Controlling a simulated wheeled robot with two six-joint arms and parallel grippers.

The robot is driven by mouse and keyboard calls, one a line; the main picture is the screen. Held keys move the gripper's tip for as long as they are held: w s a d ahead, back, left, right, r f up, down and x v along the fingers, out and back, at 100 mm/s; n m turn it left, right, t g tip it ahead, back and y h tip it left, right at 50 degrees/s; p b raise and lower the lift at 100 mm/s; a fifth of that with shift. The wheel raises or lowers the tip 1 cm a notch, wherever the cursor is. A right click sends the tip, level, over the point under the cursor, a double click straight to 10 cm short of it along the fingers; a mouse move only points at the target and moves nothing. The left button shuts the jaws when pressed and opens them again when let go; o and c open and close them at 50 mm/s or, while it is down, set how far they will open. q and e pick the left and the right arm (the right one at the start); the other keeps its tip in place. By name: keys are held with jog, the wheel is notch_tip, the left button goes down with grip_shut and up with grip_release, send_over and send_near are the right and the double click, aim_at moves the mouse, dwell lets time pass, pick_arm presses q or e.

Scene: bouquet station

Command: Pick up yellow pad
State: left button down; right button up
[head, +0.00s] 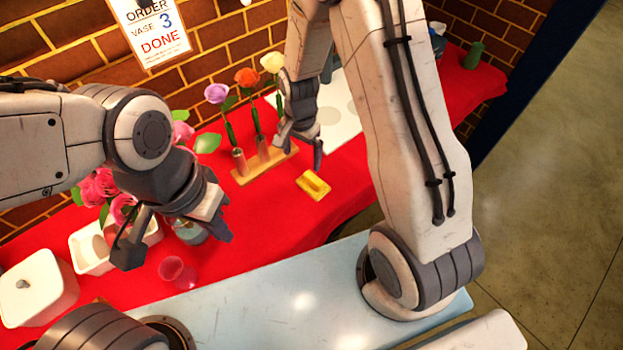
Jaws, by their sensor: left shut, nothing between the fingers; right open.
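The yellow pad (313,185) lies on the red tabletop, just in front of the wooden flower stand. It is a small yellow block with a raised part on top. My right gripper (299,157) is above and just behind the pad, pointing down, with its fingers apart and nothing between them. I cannot tell whether a fingertip touches the pad. My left gripper (178,250) is at the left over the table, shut and empty, well apart from the pad. It partly covers a vase and pink flowers behind it.
A wooden stand (262,168) holds purple, orange and yellow flowers beside my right gripper. A pink cup (177,272), a white lidded box (38,288) and a white tray (92,248) are at the left. The red table (255,235) is clear in front of the pad.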

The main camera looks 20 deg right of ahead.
notch_tip(320, 180, down, 4)
jog(key=d+m, duration=0.2)
jog(key=d, duration=0.1)
send_over(312, 179)
notch_tip(312, 179, down, 5)
jog(key=shift+a+r+p, duration=0.1)
jog(key=shift+r+p, duration=0.1)
jog(key=shift+p, duration=0.15)
jog(key=shift+f+p, duration=0.9)
jog(key=shift+f, duration=2.1)
jog(key=c, duration=1.1)
